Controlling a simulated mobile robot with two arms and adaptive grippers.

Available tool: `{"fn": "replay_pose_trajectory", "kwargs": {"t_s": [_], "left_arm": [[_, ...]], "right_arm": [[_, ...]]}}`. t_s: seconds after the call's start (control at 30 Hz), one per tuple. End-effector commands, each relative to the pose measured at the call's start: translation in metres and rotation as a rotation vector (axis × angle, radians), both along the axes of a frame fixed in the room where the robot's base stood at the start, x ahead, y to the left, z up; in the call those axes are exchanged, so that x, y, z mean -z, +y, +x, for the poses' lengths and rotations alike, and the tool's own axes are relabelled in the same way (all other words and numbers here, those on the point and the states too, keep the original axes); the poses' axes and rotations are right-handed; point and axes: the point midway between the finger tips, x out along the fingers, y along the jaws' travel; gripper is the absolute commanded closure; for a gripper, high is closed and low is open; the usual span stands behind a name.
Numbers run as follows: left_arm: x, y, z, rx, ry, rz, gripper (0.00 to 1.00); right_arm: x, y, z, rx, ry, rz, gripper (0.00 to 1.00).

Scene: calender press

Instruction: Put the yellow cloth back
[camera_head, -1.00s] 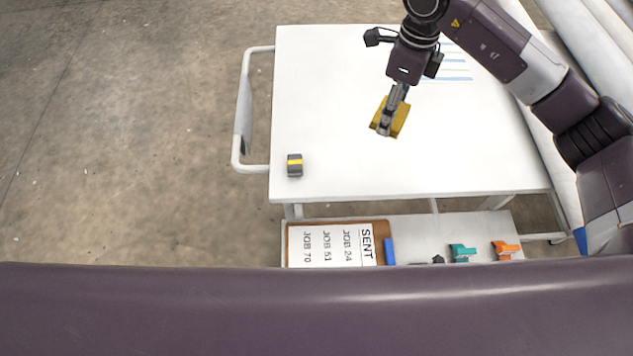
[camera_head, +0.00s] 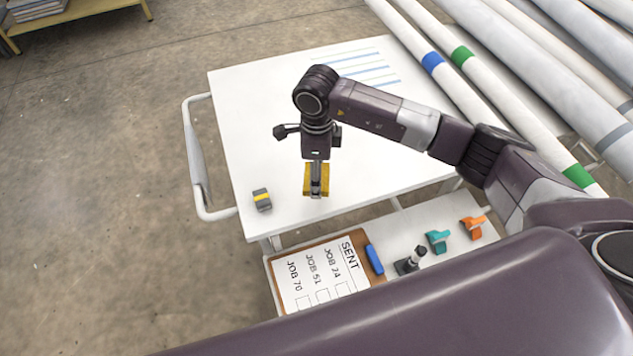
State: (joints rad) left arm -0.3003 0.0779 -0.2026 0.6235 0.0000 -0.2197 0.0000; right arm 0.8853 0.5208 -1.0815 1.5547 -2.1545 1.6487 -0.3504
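The yellow cloth (camera_head: 324,181) is a small flat yellow piece over the near part of the white cart top (camera_head: 260,105). My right gripper (camera_head: 316,191) comes down over it from above, its fingers shut on the cloth and covering its middle. I cannot tell whether the cloth touches the cart top or hangs just above it. My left gripper is not in view.
A grey block with a yellow band (camera_head: 262,200) stands left of the cloth. The lower shelf holds a clipboard (camera_head: 303,258), a blue bar (camera_head: 374,259), a dark stamp-like item (camera_head: 409,262), a teal clamp (camera_head: 438,241) and an orange clamp (camera_head: 471,228). Long rolls (camera_head: 470,85) lie right.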

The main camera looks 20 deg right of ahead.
Motion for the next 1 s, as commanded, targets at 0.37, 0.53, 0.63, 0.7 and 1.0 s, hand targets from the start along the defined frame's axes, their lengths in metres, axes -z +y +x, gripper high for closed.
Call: {"fn": "replay_pose_trajectory", "kwargs": {"t_s": [0.37,0.53,0.63,0.7,1.0], "left_arm": [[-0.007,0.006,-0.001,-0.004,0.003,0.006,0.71],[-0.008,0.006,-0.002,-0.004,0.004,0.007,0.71],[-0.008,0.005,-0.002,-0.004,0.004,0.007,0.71],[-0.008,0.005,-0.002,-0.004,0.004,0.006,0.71],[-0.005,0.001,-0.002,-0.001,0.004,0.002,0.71]], "right_arm": [[0.038,0.000,-0.001,0.002,0.004,-0.001,0.58],[0.054,0.000,0.000,0.001,-0.001,0.000,0.58],[0.054,0.000,0.001,0.000,-0.001,0.000,0.58],[0.054,0.000,0.001,0.001,-0.001,0.000,0.58],[0.057,0.000,0.001,0.001,-0.001,0.000,0.20]]}}
